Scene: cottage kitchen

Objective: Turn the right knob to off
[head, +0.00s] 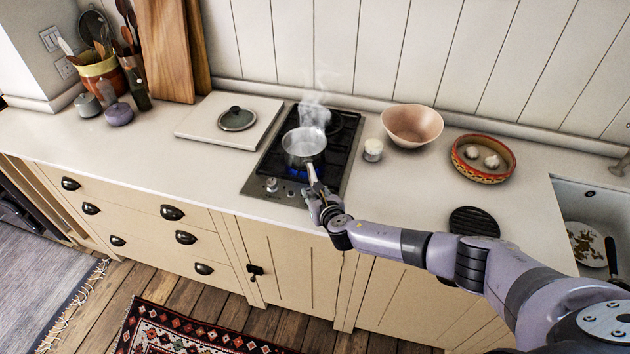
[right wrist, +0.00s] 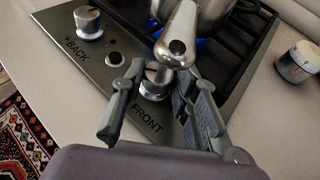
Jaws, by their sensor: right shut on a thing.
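The right knob (right wrist: 155,84), a silver knob by the word FRONT, sits on the steel hob panel (right wrist: 112,72). My right gripper (right wrist: 158,90) is shut on this knob, one finger on each side. In the head view, my right gripper (head: 318,205) is at the hob's front right corner and hides the knob. The left knob (right wrist: 88,22), by the word BACK, stands apart from my fingers. A steaming steel saucepan (head: 303,146) is on the front burner over a blue flame (head: 296,172). My left gripper is not in view.
The saucepan handle (right wrist: 180,38) reaches out just above the right knob. A small white-lidded jar (head: 373,150) and a pink bowl (head: 411,125) stand right of the hob. A black round trivet (head: 474,221) lies near my right arm.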

